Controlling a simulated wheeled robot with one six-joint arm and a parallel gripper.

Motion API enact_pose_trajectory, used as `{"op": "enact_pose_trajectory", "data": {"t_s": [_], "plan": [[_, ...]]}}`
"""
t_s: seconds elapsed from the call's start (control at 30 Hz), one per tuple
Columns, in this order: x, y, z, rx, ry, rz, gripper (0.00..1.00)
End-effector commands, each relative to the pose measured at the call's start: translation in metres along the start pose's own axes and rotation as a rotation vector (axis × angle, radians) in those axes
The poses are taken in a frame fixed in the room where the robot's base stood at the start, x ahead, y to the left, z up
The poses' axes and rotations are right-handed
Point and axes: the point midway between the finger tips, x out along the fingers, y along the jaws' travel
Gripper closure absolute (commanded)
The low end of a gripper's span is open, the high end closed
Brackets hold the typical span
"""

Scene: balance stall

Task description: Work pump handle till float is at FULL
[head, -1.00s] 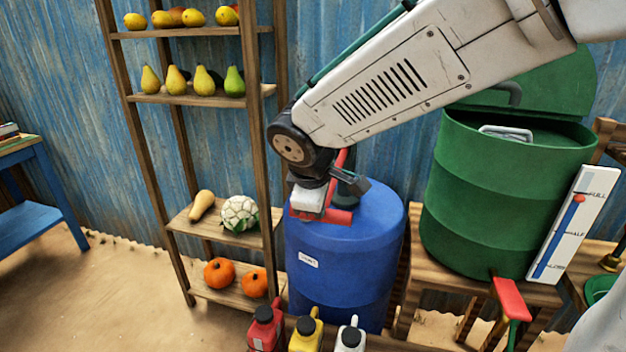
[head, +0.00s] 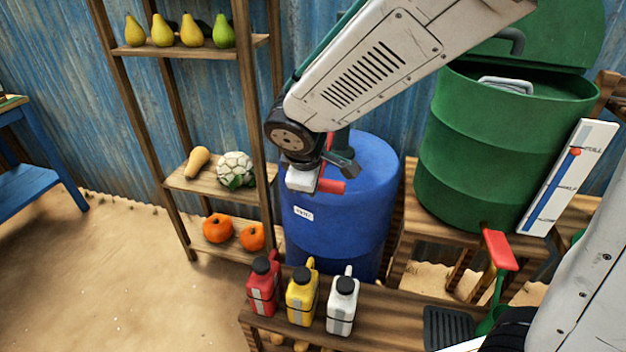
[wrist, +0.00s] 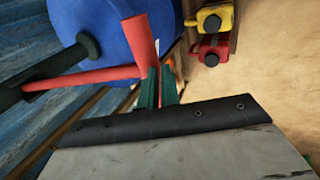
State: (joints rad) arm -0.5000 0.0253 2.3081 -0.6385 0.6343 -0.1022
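The blue drum (head: 360,235) stands in the middle of the head view, with the red pump handle (head: 331,186) at its top. My gripper (head: 303,182) is at the handle's cross grip, in front of the drum. In the wrist view, the red cross grip (wrist: 140,40) runs to the tips of my green fingers (wrist: 158,80), which look closed around its end. Most of the contact is hidden. The white gauge board (head: 552,205) leans by the green tank (head: 485,155). Its red float (head: 575,152) is level with the FULL mark, or very slightly below.
Red (head: 264,287), yellow (head: 302,295) and white (head: 342,303) jugs stand on a low bench in front of the drum. A wooden shelf (head: 245,52) with fruit is close on the left. A red-handled tap (head: 500,250) sits below the green tank. Open ground lies front left.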

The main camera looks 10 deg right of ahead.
Motion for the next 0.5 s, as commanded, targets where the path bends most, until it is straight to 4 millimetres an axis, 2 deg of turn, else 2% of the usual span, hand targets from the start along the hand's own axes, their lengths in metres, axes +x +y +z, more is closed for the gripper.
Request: {"op": "enact_pose_trajectory", "data": {"t_s": [0.03,0.17,0.27,0.4,0.5], "plan": [[0.010,-0.008,0.005,-0.006,-0.018,-0.018,1.00],[0.003,-0.007,0.005,-0.004,-0.015,-0.014,1.00],[-0.010,-0.008,0.005,0.000,-0.010,-0.009,1.00],[-0.040,-0.005,0.006,0.013,0.000,0.005,1.00],[-0.064,-0.012,0.006,0.013,0.001,0.007,1.00]]}}
